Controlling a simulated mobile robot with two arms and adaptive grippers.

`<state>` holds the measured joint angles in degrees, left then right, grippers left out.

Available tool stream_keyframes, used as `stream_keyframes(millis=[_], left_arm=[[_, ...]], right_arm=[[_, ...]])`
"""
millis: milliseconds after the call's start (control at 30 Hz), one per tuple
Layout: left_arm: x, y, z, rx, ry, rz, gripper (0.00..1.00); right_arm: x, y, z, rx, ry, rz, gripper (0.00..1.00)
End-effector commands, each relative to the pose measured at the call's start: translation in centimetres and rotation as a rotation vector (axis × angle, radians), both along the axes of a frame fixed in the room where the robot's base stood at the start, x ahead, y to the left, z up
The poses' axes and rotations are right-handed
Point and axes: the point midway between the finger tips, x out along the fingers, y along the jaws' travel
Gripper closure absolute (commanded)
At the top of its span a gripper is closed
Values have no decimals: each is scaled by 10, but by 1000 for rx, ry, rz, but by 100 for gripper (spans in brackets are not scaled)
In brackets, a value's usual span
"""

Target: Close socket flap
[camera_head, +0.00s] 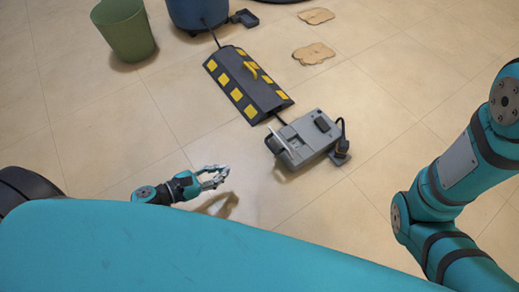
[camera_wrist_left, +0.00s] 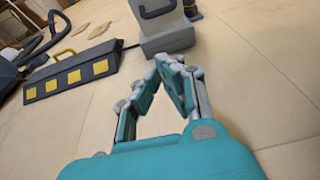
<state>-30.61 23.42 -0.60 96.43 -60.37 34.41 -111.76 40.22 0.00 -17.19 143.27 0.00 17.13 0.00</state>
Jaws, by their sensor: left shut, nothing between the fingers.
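A grey socket box (camera_head: 308,137) lies on the floor right of centre in the head view. A flap (camera_head: 284,150) at its left end stands raised. A black plug with a cable sits at its right end. The box also shows at the top of the left wrist view (camera_wrist_left: 168,40), partly cut off. My left gripper (camera_head: 226,172) is left of and nearer than the box, apart from it. In the left wrist view its fingers (camera_wrist_left: 166,62) meet at the tips, empty, pointing towards the box. My right arm shows at the right, but its gripper is out of view.
A black and yellow cable ramp (camera_head: 226,75) lies behind the box, with a cable running between them. A green bin (camera_head: 125,32) and a blue container (camera_head: 198,10) stand at the back. Flat tan pieces (camera_head: 314,53) lie behind the box. Floor between gripper and box is clear.

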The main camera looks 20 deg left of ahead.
Motion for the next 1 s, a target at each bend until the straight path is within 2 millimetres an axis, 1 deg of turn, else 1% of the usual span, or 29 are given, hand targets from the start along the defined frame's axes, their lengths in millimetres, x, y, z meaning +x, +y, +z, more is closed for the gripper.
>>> stream_keyframes(millis=[33, 200, 433, 467, 500, 700, 1000], left_arm=[[7, -5, -4, -2, -5, -2, 100], [33, -26, -13, -5, -7, -1, 100], [70, -56, -25, -6, -7, -1, 100], [74, -59, -23, -6, -7, 0, 100], [78, -62, -16, -3, -8, -3, 100], [93, -75, -5, -5, -3, 0, 100], [96, -78, -3, -7, -2, 2, 100]], right_arm=[[0, 0, -7, 0, 1, 0, 44], [0, 0, -23, 0, 1, 0, 44], [0, 0, -39, 0, 1, 0, 44], [0, 0, -39, 0, 1, 0, 44], [0, 0, -36, 0, 1, 0, 44], [0, 0, -33, 0, 1, 0, 44], [0, 0, -33, 0, 0, 0, 44]])
